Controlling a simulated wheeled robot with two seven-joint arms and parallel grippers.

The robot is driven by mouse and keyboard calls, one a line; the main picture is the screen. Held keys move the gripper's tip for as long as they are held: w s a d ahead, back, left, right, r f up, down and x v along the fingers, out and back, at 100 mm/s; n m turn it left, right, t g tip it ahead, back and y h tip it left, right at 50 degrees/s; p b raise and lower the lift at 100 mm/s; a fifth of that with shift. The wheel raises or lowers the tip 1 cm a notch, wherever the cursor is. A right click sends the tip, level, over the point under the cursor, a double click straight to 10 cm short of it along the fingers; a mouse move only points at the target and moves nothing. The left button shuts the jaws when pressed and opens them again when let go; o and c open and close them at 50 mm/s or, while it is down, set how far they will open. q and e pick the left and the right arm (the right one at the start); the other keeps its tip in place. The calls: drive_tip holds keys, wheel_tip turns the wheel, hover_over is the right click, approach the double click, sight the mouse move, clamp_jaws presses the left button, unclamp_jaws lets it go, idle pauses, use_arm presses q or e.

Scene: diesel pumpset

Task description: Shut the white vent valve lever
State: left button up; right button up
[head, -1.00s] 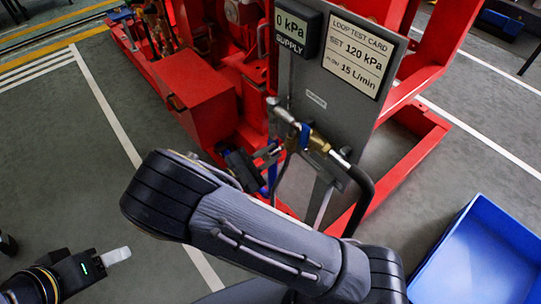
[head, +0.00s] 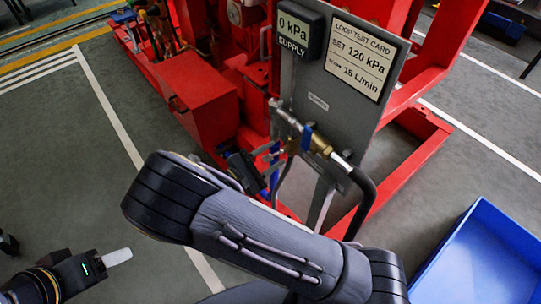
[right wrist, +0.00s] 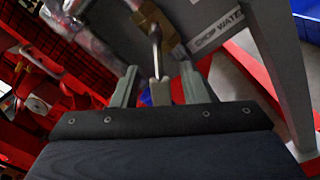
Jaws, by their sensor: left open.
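In the right wrist view, the white vent valve lever (right wrist: 160,92) has a pale end on a thin metal stem, which runs up to a brass fitting (right wrist: 158,27). My right gripper (right wrist: 159,70) is open, with one finger on each side of the lever and gaps visible between. In the head view my right gripper (head: 273,156) is beside the pipework below the grey panel, partly hidden by my arm; the lever cannot be made out there. My left gripper (head: 117,257) is open and empty at lower left, far from the panel.
The grey panel (head: 325,105) carries a 0 kPa display (head: 295,28) and a test card (head: 362,55). A blue-handled brass valve (head: 315,140) and a black hose (head: 363,200) are close by. The red pumpset frame (head: 195,95) stands behind. A blue bin (head: 480,255) is at lower right.

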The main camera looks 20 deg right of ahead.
use_arm(q)
drive_tip(key=shift+r+p, duration=0.6)
drive_tip(key=shift+r, duration=0.05)
use_arm(e)
drive_tip(key=v, duration=0.7)
drive_tip(key=shift+s+a, duration=0.15)
drive_tip(key=shift+a, duration=0.2)
